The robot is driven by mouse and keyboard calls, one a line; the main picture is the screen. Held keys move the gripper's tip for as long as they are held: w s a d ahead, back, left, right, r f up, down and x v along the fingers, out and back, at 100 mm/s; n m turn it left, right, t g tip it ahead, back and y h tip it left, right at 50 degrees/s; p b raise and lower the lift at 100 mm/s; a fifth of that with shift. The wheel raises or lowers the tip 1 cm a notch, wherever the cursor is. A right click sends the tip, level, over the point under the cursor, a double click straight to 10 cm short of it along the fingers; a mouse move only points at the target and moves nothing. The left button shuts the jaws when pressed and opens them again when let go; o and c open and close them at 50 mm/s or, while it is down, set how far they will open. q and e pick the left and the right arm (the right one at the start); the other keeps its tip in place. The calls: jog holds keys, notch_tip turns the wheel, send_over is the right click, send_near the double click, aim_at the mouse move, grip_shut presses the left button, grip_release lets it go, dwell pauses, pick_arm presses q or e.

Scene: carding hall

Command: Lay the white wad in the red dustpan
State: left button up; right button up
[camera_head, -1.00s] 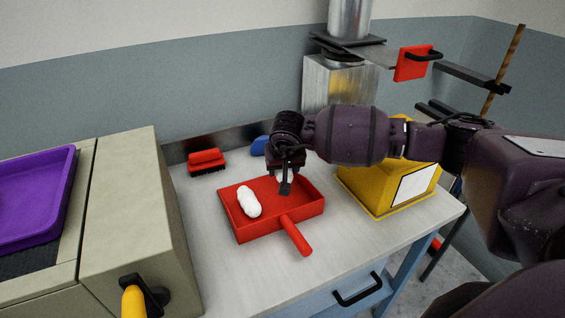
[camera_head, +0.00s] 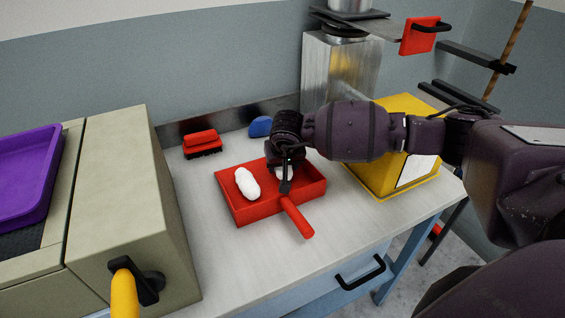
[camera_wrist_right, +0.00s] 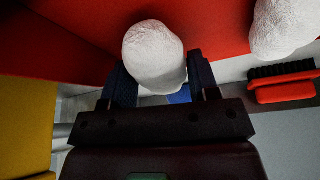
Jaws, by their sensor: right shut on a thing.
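The red dustpan (camera_head: 248,212) lies on the bench, its handle pointing to the front right. One white wad (camera_head: 247,184) lies in its left part; it also shows at the upper right in the right wrist view (camera_wrist_right: 285,28). My right gripper (camera_head: 286,182) is shut on another white wad (camera_wrist_right: 153,50), which sits between the two fingers over the right part of the pan. In the head view the gripper partly hides this wad. I cannot tell whether it touches the pan's floor. My left gripper is not in view.
A red brush (camera_head: 201,143) and a blue object (camera_head: 260,126) lie behind the pan. A yellow box (camera_head: 375,180) stands to the right, under my right arm. A beige machine (camera_head: 125,200) with a purple tray (camera_head: 28,185) stands left. The bench front is clear.

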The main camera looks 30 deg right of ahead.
jog(key=o, duration=1)
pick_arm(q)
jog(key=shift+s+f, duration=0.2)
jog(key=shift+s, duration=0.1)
pick_arm(e)
jog(key=p+v, duration=0.1)
jog(key=v, duration=0.9)
jog(key=shift+r, duration=0.1)
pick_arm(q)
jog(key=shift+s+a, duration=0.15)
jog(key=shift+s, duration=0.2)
pick_arm(e)
jog(key=shift+s+r, duration=0.15)
jog(key=shift+r, duration=0.15)
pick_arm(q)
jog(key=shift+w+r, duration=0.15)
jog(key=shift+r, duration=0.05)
